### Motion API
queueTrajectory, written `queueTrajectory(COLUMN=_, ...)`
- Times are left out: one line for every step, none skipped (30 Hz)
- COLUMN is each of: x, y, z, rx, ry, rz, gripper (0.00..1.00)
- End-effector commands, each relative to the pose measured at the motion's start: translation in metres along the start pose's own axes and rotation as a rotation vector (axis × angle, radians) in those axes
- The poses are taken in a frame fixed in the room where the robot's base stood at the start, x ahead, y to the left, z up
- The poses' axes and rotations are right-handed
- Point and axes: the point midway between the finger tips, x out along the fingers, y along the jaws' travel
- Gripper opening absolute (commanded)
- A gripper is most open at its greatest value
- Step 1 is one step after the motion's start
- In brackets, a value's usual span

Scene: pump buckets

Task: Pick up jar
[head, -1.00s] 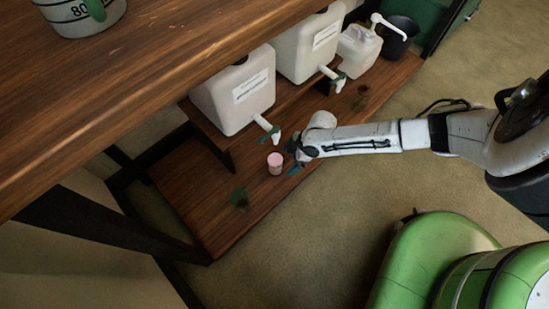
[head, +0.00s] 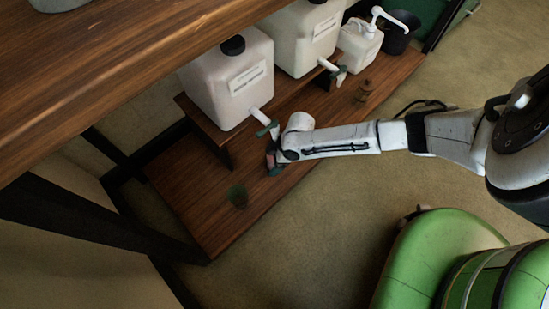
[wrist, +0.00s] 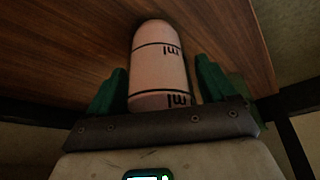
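The pale pink jar (wrist: 160,75) with dark rings and "ml" marks fills the middle of the wrist view, standing near the wooden surface. My gripper (wrist: 162,88) has its two green fingers on either side of the jar, with a narrow gap at the right finger; contact at the left finger is unclear. In the head view my gripper (head: 272,162) is low over the shelf's front edge, below a tap, and it mostly hides the jar.
Large white dispensers (head: 228,85) (head: 302,38) with taps stand on a raised wooden step behind my gripper. A brown cup (head: 364,90), a small pump bottle (head: 358,45) and a black bucket (head: 398,32) are further right. A tabletop (head: 110,70) overhangs.

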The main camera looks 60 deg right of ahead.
Motion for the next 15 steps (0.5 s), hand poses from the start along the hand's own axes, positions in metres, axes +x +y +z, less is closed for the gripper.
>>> queueTrajectory(x=-0.0001, y=0.0, z=0.0001, rx=0.0, ry=0.0, rz=0.0, gripper=0.79)
queueTrajectory(x=-0.0001, y=0.0, z=0.0001, rx=0.0, ry=0.0, rz=0.0, gripper=0.76)
queueTrajectory(x=-0.0001, y=0.0, z=0.0002, rx=0.0, ry=0.0, rz=0.0, gripper=0.72)
queueTrajectory(x=-0.0001, y=0.0, z=0.0001, rx=0.0, ry=0.0, rz=0.0, gripper=0.69)
queueTrajectory(x=-0.0001, y=0.0, z=0.0002, rx=0.0, ry=0.0, rz=0.0, gripper=0.66)
queueTrajectory(x=-0.0001, y=0.0, z=0.0002, rx=0.0, ry=0.0, rz=0.0, gripper=0.63)
queueTrajectory(x=-0.0001, y=0.0, z=0.0002, rx=0.0, ry=0.0, rz=0.0, gripper=0.6)
queueTrajectory(x=-0.0001, y=0.0, z=0.0002, rx=0.0, ry=0.0, rz=0.0, gripper=0.57)
queueTrajectory(x=-0.0001, y=0.0, z=0.0002, rx=0.0, ry=0.0, rz=0.0, gripper=0.53)
queueTrajectory(x=-0.0001, y=-0.0001, z=0.0002, rx=0.0, ry=0.0, rz=0.0, gripper=0.5)
queueTrajectory(x=-0.0001, y=-0.0001, z=0.0003, rx=0.0, ry=0.0, rz=0.0, gripper=0.47)
queueTrajectory(x=0.0, y=-0.0001, z=0.0003, rx=0.0, ry=0.0, rz=0.0, gripper=0.43)
queueTrajectory(x=0.0, y=-0.0002, z=0.0003, rx=0.0, ry=0.0, rz=0.0, gripper=0.41)
queueTrajectory(x=0.0, y=-0.0002, z=0.0003, rx=0.0, ry=0.0, rz=0.0, gripper=0.38)
queueTrajectory(x=0.0, y=-0.0002, z=0.0003, rx=0.0, ry=0.0, rz=0.0, gripper=0.34)
